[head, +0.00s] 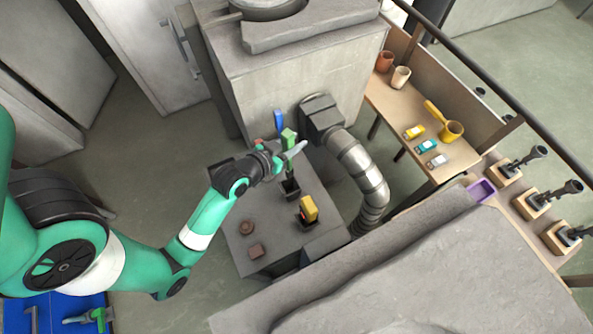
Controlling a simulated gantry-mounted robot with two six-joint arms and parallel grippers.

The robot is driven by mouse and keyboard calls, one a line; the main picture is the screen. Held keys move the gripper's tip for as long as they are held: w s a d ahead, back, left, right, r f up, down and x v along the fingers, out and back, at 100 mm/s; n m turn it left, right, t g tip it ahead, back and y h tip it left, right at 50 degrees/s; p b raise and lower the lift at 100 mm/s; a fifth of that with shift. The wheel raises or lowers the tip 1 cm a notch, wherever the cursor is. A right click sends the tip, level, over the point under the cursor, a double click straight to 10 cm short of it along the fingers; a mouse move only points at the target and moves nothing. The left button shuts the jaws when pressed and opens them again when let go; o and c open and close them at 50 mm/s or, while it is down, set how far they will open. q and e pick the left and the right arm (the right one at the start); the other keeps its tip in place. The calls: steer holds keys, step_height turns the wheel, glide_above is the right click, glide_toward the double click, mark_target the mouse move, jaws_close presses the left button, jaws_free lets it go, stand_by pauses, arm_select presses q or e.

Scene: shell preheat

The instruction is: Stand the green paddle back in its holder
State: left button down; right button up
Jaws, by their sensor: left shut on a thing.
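The green paddle (288,137) is upright in the head view, with its green head on top and a dark shaft below. My left gripper (281,153) is shut on it, and the fingers hide part of it. A black holder (290,188) stands on the grey bench directly below the paddle in the picture. I cannot tell whether the paddle's lower end is in the holder or above it. A yellow paddle (309,208) stands in another black holder in front. A blue paddle (279,119) stands behind my gripper. My right gripper is not in view.
A grey duct (360,170) curves down right of the grey bench (262,225). A wooden table (390,105) at the right holds cups, a yellow ladle (445,123) and small coloured items. A large stone slab fills the front.

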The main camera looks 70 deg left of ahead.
arm_select(q)
step_height(320, 180, down, 13)
steer(key=b, duration=0.3)
step_height(320, 180, down, 4)
steer(key=shift+f+b, duration=0.1)
steer(key=shift+b, duration=0.85)
steer(key=shift+f, duration=0.2)
steer(key=c, duration=0.6)
jaws_free()
steer(key=shift+r, duration=0.1)
steer(key=shift+o, duration=0.2)
